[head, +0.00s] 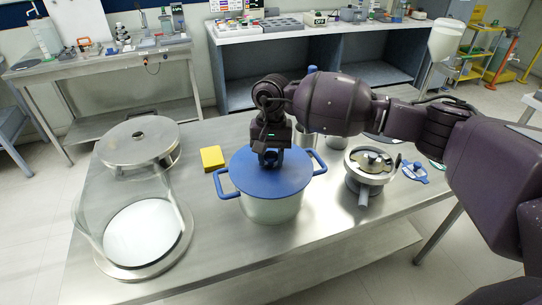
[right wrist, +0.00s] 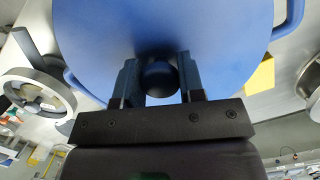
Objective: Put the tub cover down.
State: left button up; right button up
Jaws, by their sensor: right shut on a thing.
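The tub cover (head: 257,177) is a round blue lid with a knob in its middle. In the head view it appears on or just over the top of a pale tub (head: 272,208) with blue side handles; I cannot tell whether it is fully seated. My right gripper (head: 271,160) points down over the cover's centre and is shut on its knob. The right wrist view shows the two fingers on either side of the dark blue knob (right wrist: 159,78), with the cover (right wrist: 215,30) filling the top. My left gripper is not in view.
A yellow block (head: 212,159) lies left of the tub. A glass cylinder on a metal base (head: 183,243) stands further left, with a metal lid (head: 138,145) behind. A metal device (head: 368,170) stands right of the tub. The steel table (head: 235,255) is bare in front.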

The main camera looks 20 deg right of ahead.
jog(key=o, duration=1)
jog(key=shift+c, duration=0.2)
jog(key=r, duration=0.4)
jog(key=w+r+b, duration=0.1)
jog(key=r, duration=0.7)
jog(key=shift+w+d, duration=0.3)
